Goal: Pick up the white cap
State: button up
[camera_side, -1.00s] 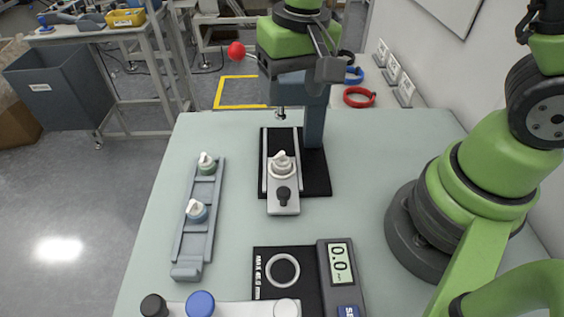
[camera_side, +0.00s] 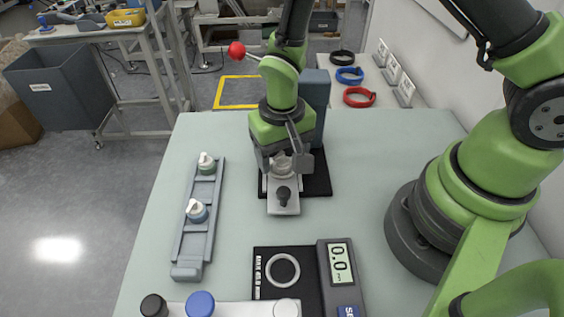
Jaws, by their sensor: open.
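A white round cap (camera_side: 286,308) sits on the white strip at the bottom edge, right of a blue cap (camera_side: 200,303) and a black cap (camera_side: 153,305). My gripper (camera_side: 284,165) is at the far fixture (camera_side: 284,205), well away from that strip. It is open and pointing down, with its fingers on either side of a pale, white-topped part (camera_side: 282,168) in the fixture. That part is partly hidden by the gripper; I cannot tell whether the fingers touch it.
A scale with a display (camera_side: 340,265) and a black plate with a ring (camera_side: 283,270) stand in front. The table's right middle is clear.

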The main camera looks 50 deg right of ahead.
jog(key=shift+f, duration=0.5)
jog(key=c, duration=0.7)
jog(key=shift+c, duration=0.3)
jog(key=shift+r, duration=0.1)
